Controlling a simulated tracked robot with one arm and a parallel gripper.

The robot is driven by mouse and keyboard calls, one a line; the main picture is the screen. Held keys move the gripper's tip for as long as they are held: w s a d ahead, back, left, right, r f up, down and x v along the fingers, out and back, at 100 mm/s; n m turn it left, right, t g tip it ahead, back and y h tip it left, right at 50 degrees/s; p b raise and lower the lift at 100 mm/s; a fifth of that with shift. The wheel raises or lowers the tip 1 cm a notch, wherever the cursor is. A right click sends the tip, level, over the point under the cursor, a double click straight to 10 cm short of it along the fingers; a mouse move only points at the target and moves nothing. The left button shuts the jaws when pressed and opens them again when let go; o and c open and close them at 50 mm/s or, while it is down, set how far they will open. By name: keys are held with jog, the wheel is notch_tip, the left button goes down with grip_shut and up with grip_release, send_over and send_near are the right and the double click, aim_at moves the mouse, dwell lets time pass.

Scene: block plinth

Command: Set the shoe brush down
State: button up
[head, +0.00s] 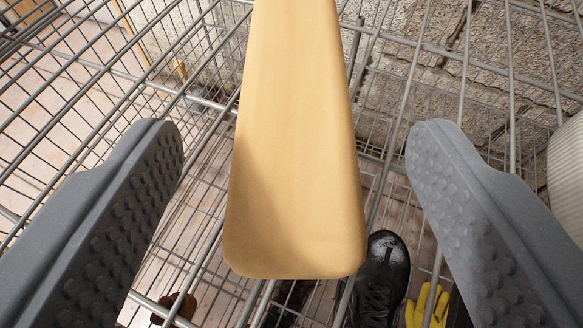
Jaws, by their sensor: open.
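A long, smooth, light wooden piece, which I take to be the shoe brush (292,150), shows in the head view. It runs from the top edge down to the lower middle and widens towards its rounded near end. No bristles show. My gripper (297,140) is open, with one grey studded finger on each side of the wood. There is a clear gap between each finger and the wood, so neither touches it. The far end of the wood is cut off by the frame. I cannot tell exactly what bears it.
Metal wire mesh (90,75) surrounds and underlies the wood. Below lie a black laced shoe (383,275), a yellow glove-like item (428,305) and a small brown object (174,306). A ribbed pale object (568,175) stands at the right edge.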

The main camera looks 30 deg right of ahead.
jog(key=p+v, duration=0.1)
jog(key=v, duration=0.6)
jog(key=shift+s+a+r, duration=0.15)
jog(key=shift+s+a, duration=0.05)
jog(key=shift+s, duration=0.05)
jog(key=w+a+r+n+t+y, duration=0.1)
jog(key=w+a+r, duration=0.2)
jog(key=r, duration=0.6)
jog(key=w+a+r+n+t+y, duration=0.1)
jog(key=w+a+r, duration=0.25)
jog(key=r, duration=0.45)
jog(key=s+a+r+n+y, duration=0.1)
jog(key=s+a+r, duration=0.2)
jog(key=r, duration=0.7)
jog(key=s+a+r+n+t+y, duration=0.1)
jog(key=s+a+r, duration=0.2)
jog(key=a+r, duration=0.4)
jog(key=s+a+r+n+y, duration=0.1)
jog(key=a+r, duration=0.4)
jog(key=r, duration=0.8)
jog(key=shift+s+r+y, duration=0.4)
jog(key=shift+s, duration=0.5)
jog(key=shift+o, duration=0.4)
jog(key=s+a+r, duration=0.4)
jog(key=s+r, duration=0.5)
jog(key=s, duration=0.1)
jog(key=shift+a+r+n+t+y, duration=0.25)
jog(key=shift+a+n+t+y, duration=0.05)
jog(key=shift+n, duration=0.1)
